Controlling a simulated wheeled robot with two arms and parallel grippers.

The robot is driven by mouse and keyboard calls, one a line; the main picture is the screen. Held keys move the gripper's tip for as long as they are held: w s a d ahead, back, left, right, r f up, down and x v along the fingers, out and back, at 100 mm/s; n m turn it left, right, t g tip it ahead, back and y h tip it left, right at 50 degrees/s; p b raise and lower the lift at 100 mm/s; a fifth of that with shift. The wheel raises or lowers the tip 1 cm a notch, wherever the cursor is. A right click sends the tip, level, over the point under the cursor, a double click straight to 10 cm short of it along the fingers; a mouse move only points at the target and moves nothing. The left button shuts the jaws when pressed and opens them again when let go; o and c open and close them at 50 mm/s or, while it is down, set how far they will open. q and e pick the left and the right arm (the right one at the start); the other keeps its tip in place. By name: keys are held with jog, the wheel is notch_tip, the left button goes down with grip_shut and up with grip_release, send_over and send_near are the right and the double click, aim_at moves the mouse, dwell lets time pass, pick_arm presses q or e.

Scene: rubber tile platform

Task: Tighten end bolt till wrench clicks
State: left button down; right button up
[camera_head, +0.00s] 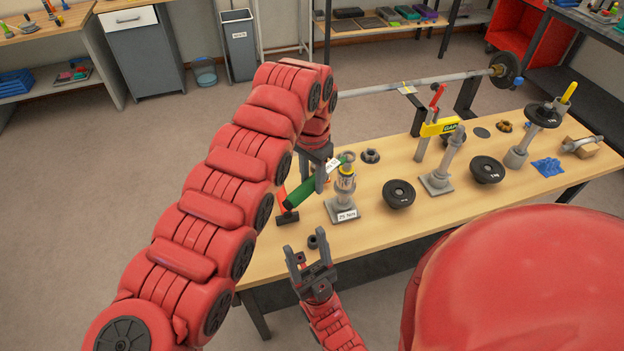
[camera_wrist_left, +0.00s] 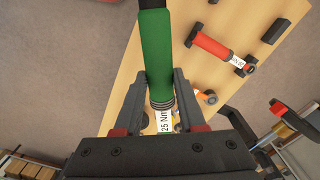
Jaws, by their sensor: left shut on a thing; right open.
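A green-handled wrench (camera_head: 301,192) is gripped in my left gripper (camera_head: 322,170) above the table's left part. In the left wrist view its green grip (camera_wrist_left: 158,55) runs up out of the picture, and a "25 Nm" label (camera_wrist_left: 167,122) shows between the fingers of my left gripper (camera_wrist_left: 160,100). The wrench's head end reaches the top of a metal post (camera_head: 345,184) on a grey base labelled "25 Nm" (camera_head: 347,214); whether it sits on a bolt I cannot tell. My right gripper (camera_head: 309,253) is open and empty, low in front of the table edge.
A red-handled tool (camera_head: 281,203) lies left of the post; it also shows in the left wrist view (camera_wrist_left: 213,47).

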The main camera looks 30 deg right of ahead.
pick_arm(q)
jog(key=shift+r+p, duration=0.65)
jog(key=shift+r, duration=0.85)
